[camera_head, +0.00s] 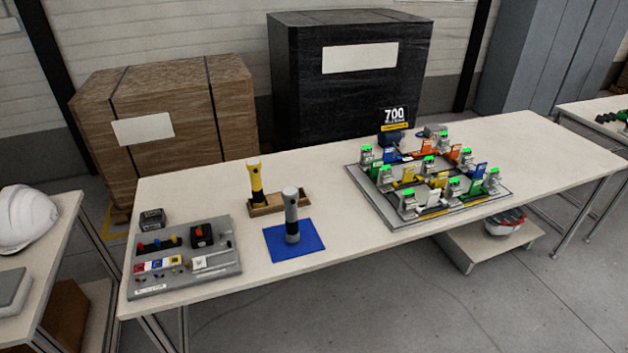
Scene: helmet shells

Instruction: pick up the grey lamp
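The grey lamp (291,214) stands upright on a blue mat (312,236) near the front edge of the long table. A yellow and black lamp (256,181) stands behind it and to the left, in a brown wooden tray (295,193). The grey lamp is fully visible, with nothing in front of it. Neither of my grippers shows in the head view.
On the long table (400,242), a grey board with switches (222,272) lies left of the mat. A board with several colourful devices (380,210) stands to the right. A white helmet (24,219) sits on a side table. Bare tabletop surrounds the mat's right side.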

